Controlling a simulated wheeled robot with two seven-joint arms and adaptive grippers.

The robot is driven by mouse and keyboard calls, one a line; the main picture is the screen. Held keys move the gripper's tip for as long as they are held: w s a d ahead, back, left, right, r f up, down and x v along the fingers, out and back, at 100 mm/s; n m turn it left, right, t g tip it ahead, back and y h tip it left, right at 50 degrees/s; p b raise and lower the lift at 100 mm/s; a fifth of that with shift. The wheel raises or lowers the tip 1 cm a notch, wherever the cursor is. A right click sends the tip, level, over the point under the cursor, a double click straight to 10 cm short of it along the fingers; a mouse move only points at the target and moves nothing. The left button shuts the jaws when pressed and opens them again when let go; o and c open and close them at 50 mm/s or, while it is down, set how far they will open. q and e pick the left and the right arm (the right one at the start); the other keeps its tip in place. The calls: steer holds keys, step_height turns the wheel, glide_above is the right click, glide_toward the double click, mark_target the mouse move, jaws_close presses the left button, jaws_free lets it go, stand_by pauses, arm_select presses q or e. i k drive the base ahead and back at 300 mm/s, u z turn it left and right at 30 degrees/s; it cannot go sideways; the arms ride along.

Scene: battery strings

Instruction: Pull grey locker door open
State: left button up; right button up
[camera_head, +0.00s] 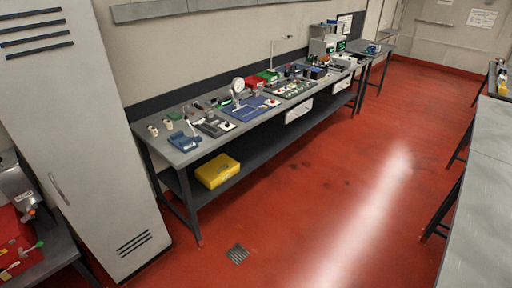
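The grey locker door (92,160) stands tall at the left of the head view and looks shut. It has dark vent slots near its top and bottom, and the whole locker appears tilted in the picture. A slim handle (59,190) sits low on the door's left side. Neither of my grippers is in view.
A workbench (150,146) with tools and instruments runs along the wall right of the locker, with a yellow case (217,171) on its lower shelf. Another grey table (482,200) stands at the right. Red floor (310,200) between them is clear, with a small drain grate (237,254).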

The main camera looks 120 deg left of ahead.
mark_target(62, 107)
steer(key=u, duration=5.55)
steer(key=i, duration=0.9)
steer(key=u, duration=0.5)
